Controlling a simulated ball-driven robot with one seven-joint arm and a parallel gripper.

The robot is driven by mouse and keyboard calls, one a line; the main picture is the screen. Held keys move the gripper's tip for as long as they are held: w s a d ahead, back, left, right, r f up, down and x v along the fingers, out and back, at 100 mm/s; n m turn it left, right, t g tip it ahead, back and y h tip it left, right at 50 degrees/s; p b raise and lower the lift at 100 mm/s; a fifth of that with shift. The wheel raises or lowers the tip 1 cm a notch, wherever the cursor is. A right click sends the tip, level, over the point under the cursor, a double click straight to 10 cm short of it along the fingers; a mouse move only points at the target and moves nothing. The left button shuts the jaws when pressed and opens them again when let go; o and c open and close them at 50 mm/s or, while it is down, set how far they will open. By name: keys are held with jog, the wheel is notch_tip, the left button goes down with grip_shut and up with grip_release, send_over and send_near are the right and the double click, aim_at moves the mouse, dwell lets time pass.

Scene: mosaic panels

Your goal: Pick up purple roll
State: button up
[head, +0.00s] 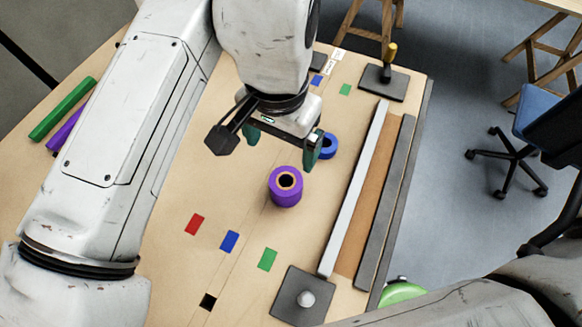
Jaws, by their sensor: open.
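The purple roll (285,192) stands upright on the wooden table, with its dark centre hole facing up. My gripper (281,150) is above and just behind the roll in the head view. Its two green-tipped fingers are spread apart and nothing is between them. A gap shows between the fingers and the roll, though the exact height is hard to tell. A blue roll (328,146) sits behind and to the right, partly hidden by the right finger.
Red (194,224), blue (229,241) and green (267,259) patches lie flat in front. A raised light rail (352,190) runs along the right. A grey plate with a knob (303,297) is at the front. Green (62,109) and purple bars lie at the left.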

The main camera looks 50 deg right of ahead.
send_over(286, 177)
notch_tip(286, 177, down, 4)
jog(key=f, duration=0.2)
jog(key=f+p, duration=0.1)
jog(key=s+a+f, duration=0.1)
jog(key=f, duration=0.1)
jog(key=shift+f, duration=0.5)
jog(key=shift+c, duration=0.4)
jog(key=c, duration=1.1)
jog(key=shift+r+p, duration=0.1)
jog(key=shift+p, duration=0.25)
